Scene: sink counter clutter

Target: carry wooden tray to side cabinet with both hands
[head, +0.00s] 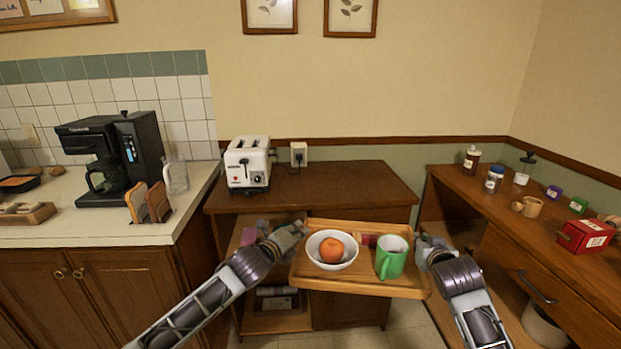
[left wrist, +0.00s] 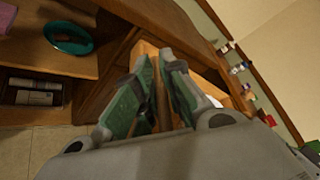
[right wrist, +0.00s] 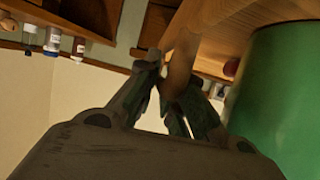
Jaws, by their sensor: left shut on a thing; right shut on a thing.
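The wooden tray (head: 355,284) is held up in front of the side cabinet (head: 330,187) in the head view. On it are a white bowl (head: 332,262) with an orange fruit (head: 331,250) in it, a green mug (head: 391,262) and a small red item (head: 366,239) partly hidden behind them. My left gripper (head: 298,232) is shut on the tray's left side; its fingers also show in the left wrist view (left wrist: 160,85). My right gripper (head: 424,243) is shut on the tray's right side; in the right wrist view (right wrist: 172,85) its fingers pinch the wooden edge.
A white toaster (head: 247,165) stands at the cabinet top's left; the rest of that top is clear. Left is a counter with a black coffee maker (head: 110,155). Right is a wooden desk with bottles (head: 494,178) and a red box (head: 586,237).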

